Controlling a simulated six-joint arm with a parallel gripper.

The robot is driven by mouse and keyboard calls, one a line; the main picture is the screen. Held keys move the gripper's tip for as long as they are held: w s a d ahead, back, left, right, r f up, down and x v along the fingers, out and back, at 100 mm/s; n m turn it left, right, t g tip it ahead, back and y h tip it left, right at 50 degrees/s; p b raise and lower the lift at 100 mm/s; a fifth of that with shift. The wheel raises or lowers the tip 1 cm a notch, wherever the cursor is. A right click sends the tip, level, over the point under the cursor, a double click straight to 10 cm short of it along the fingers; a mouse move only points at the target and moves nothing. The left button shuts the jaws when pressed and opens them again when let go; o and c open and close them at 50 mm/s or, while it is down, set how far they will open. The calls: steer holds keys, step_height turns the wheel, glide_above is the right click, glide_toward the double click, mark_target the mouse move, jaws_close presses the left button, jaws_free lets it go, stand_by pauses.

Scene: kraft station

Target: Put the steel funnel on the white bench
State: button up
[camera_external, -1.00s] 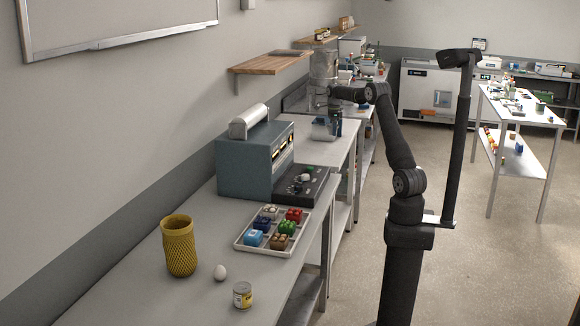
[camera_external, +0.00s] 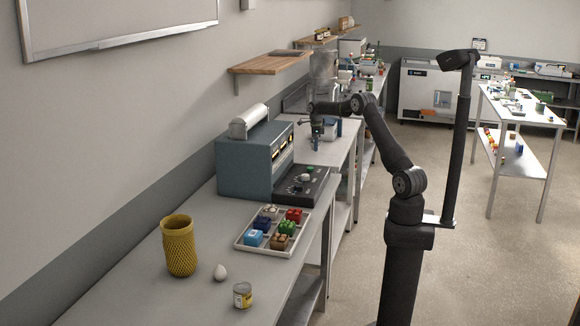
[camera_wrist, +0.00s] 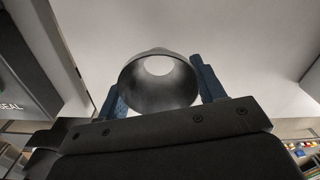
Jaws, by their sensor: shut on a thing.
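The steel funnel (camera_wrist: 160,90) shows in the wrist view as a dark grey metal cone with its round mouth toward the camera. A pale round opening shows inside it. My gripper (camera_wrist: 160,78) is shut on it, one blue finger on each side. In the external view my gripper (camera_external: 316,136) is over the middle bench, past the blue-grey instrument; the funnel is too small to make out there. A white bench top (camera_wrist: 250,40) lies beyond the funnel in the wrist view; the middle bench (camera_external: 322,154) shows as pale in the external view.
The blue-grey instrument (camera_external: 250,160) with a black control panel (camera_external: 309,187) stands at the near bench. A block tray (camera_external: 245,243), yellow vase (camera_external: 180,248), egg (camera_external: 220,272) and can (camera_external: 242,295) are nearer. A wooden shelf (camera_external: 270,64) overhangs the wall side.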

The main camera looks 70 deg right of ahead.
steer(key=shift+f, duration=1.6)
steer(key=shift+f, duration=0.15)
steer(key=o, duration=1)
step_height(320, 180, up, 12)
steer(key=shift+r, duration=0.2)
